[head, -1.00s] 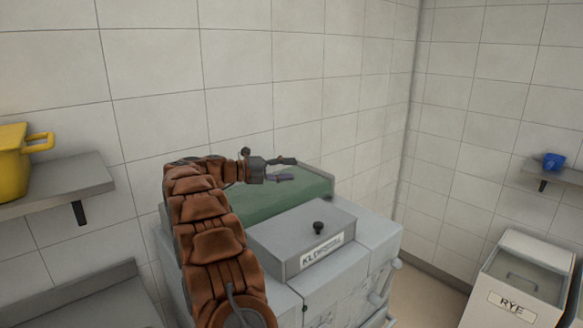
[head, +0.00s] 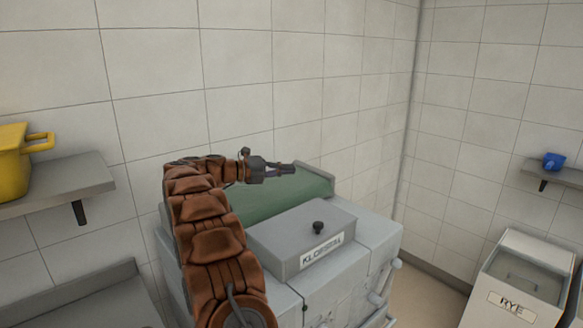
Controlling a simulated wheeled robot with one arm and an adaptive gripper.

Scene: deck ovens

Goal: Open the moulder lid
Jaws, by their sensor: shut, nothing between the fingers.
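The moulder (head: 370,245) is a grey machine in the middle of the head view, with a green belt (head: 225,208) along its back. Its lid (head: 283,250) is a grey box-shaped cover with a label on the front and a small black knob (head: 318,227) on top. The lid lies down flat. My gripper (head: 292,168) is shut and empty. It points right, above and behind the lid near the far end of the belt, apart from the knob. My brown arm hides part of the moulder's left side.
A yellow pot (head: 14,165) stands on a left wall shelf (head: 75,180). A bin labelled RYE (head: 520,280) stands at the lower right. A blue item (head: 553,161) sits on a right shelf. The tiled wall is close behind the moulder. The air above the lid is clear.

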